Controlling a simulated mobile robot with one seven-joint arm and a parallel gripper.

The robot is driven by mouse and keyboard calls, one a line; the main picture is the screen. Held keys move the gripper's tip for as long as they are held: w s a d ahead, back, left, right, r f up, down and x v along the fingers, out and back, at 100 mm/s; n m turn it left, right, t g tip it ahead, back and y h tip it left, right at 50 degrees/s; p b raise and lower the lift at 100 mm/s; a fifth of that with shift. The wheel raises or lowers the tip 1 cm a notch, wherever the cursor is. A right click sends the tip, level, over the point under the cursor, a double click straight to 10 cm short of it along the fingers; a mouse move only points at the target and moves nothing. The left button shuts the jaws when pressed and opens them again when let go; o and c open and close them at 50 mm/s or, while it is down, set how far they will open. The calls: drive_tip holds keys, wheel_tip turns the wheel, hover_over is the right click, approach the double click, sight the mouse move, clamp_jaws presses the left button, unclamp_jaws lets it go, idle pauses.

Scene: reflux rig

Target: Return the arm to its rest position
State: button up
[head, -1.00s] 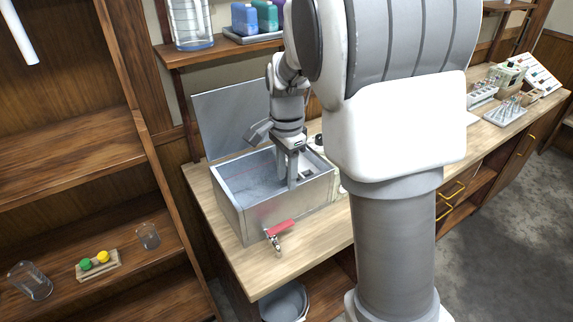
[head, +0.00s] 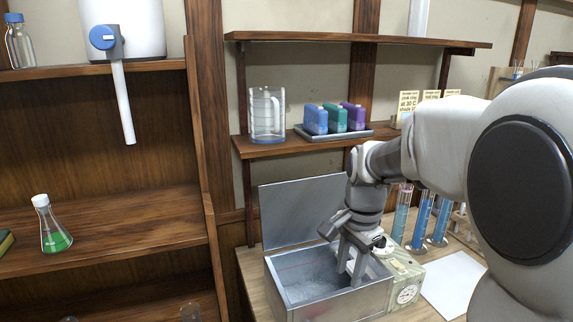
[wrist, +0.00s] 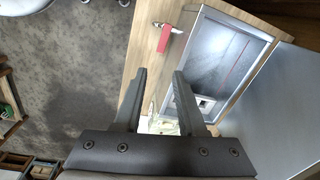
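My gripper (head: 352,268) hangs fingers-down at the open metal bath (head: 283,297), over its right part. In the head view I cannot tell how far the fingertips are above or inside the bath. In the wrist view my gripper (wrist: 158,82) has its two fingers well apart with nothing held between them. The bath (wrist: 190,75) lies on the right there, partly behind the right finger. Its lid (head: 300,212) stands raised at the back. My arm reaches in from the right and hides part of the bench.
Blue-filled cylinders (head: 420,218) stand right of the bath, close to my wrist. A wall shelf (head: 270,148) above holds a glass jug (head: 267,115) and a tray of colored bottles (head: 335,118). A red-handled tap (wrist: 164,38) sticks out from the bath.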

drive_tip(key=s+r+n+t, duration=0.2)
drive_tip(key=s+n, duration=0.4)
drive_tip(key=s, duration=0.3)
drive_tip(key=s+r+n+t, duration=0.2)
drive_tip(key=s+r+n, duration=0.2)
drive_tip(key=s, duration=0.5)
drive_tip(key=shift+d+n+t, duration=0.15)
drive_tip(key=shift+n+t, duration=0.25)
drive_tip(key=shift+n, duration=0.6)
